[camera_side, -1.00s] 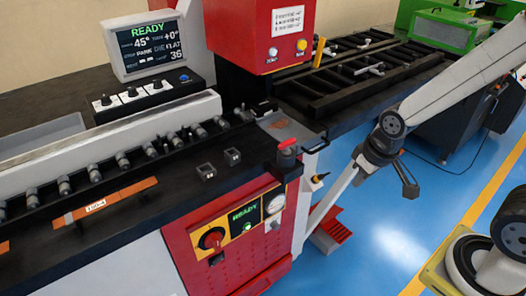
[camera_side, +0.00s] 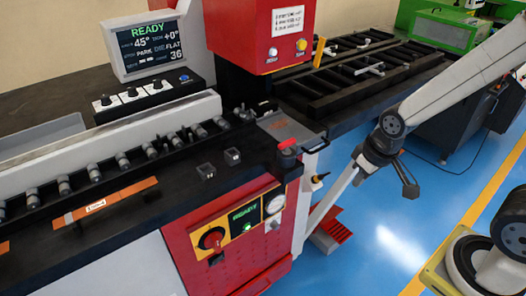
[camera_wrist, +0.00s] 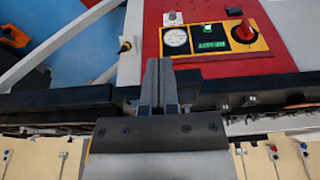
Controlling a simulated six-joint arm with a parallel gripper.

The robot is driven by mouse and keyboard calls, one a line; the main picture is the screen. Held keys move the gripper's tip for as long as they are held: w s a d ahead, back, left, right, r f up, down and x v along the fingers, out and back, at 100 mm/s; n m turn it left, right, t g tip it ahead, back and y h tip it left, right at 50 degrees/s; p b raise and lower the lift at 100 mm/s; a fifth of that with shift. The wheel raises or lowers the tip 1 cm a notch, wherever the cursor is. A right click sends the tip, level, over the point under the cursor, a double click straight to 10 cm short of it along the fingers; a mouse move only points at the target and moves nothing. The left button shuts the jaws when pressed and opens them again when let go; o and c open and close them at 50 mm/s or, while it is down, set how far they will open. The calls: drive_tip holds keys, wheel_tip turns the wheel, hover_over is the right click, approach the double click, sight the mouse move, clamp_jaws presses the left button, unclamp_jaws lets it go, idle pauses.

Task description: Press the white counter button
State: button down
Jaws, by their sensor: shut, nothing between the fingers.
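A small white round button (camera_side: 273,52) sits on the front of the red machine head in the side view, left of a yellow button (camera_side: 301,45). Its label is too small to read, and it looks untouched. My gripper (camera_wrist: 159,65) shows in the wrist view with its two dark fingers together and nothing between them. In the side view my wrist hangs right of the machine and lower than the white button, well apart from it. The fingers are hard to make out there. The wrist view does not show the white button.
A red front panel has a READY display (camera_side: 243,217), a gauge (camera_side: 275,204) and a red rotary knob (camera_side: 212,239). A red mushroom button (camera_side: 288,147) stands at the bench corner. A black rack (camera_side: 345,75) lies right of the head. A monitor (camera_side: 148,46) reads READY.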

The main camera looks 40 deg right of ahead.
drive_tip(key=w+d+r+m+t+h, duration=0.1)
drive_tip(key=w+r+m+t, duration=0.5)
drive_tip(key=w+r, duration=1.3)
drive_tip(key=m, duration=0.2)
drive_tip(key=shift+m, duration=0.3)
drive_tip(key=shift+w, duration=0.25)
approach(273, 61)
drive_tip(key=shift+w+d+f, duration=0.1)
drive_tip(key=shift+w+f, duration=0.2)
drive_tip(key=shift+f, duration=0.35)
drive_tip(key=shift+w+d+f, duration=0.1)
drive_tip(key=shift+w+f, duration=0.25)
drive_tip(key=shift+f, duration=0.25)
drive_tip(key=shift+w+d+f, duration=0.1)
drive_tip(key=shift+w+f, duration=0.2)
drive_tip(key=shift+f, duration=0.35)
drive_tip(key=shift+w, duration=0.9)
idle(1.4)
drive_tip(key=shift+s, duration=0.15)
idle(0.3)
drive_tip(key=shift+s, duration=0.75)
